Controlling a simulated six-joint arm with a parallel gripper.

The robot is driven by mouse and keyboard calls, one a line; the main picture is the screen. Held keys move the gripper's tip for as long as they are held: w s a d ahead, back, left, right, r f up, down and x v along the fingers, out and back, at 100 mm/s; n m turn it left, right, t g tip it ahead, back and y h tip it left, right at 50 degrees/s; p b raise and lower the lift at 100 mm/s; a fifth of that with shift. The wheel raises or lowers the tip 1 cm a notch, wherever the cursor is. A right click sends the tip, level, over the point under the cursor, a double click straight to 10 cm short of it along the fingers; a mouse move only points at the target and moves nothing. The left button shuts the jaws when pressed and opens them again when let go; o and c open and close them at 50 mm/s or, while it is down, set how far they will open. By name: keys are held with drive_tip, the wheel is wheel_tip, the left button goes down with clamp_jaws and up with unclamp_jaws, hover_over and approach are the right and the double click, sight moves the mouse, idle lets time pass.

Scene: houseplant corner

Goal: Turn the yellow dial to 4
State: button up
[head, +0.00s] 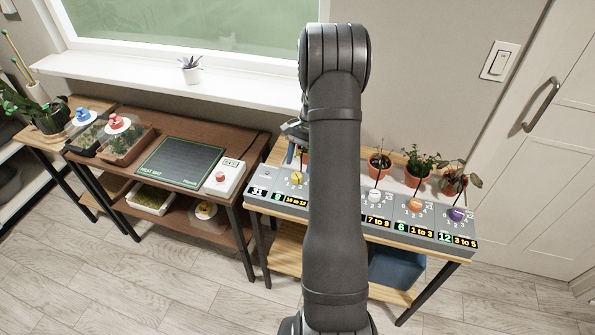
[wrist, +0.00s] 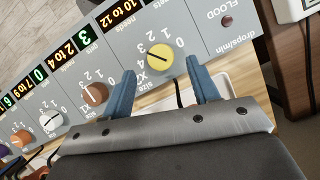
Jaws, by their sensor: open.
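The yellow dial (wrist: 159,58) is on the grey panel (wrist: 215,50), with printed numbers around it. A dark pointer line crosses its face; I cannot tell for sure which number it points at. In the head view the yellow dial (head: 297,178) shows just left of my arm, beside a "9" and a "10 to 12" display. My gripper (wrist: 161,69) is open and empty in the wrist view, its two blue fingers apart, one on each side of the dial's near edge. Contact with the dial cannot be made out. In the head view my arm hides most of the gripper.
Other dials line the panel: brown (wrist: 95,93), white (wrist: 51,121), orange (head: 415,205) and purple (head: 457,215). Potted plants (head: 418,176) stand behind it. To the left, a heat mat (head: 180,163) and a white box with a red button (head: 225,177) lie on a brown table.

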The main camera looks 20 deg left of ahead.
sight(296, 175)
drive_tip(key=shift+x, duration=2)
drive_tip(key=c, duration=1)
drive_tip(key=shift+o, duration=0.2)
drive_tip(key=n+h, duration=0.1)
drive_tip(key=n, duration=0.3)
drive_tip(key=shift+a+h, duration=0.15)
drive_tip(key=shift+h, duration=0.25)
drive_tip(key=shift+n+h, duration=0.6)
drive_tip(key=shift+n, duration=1.2)
drive_tip(key=shift+a+n, duration=0.1)
drive_tip(key=shift+n, duration=0.2)
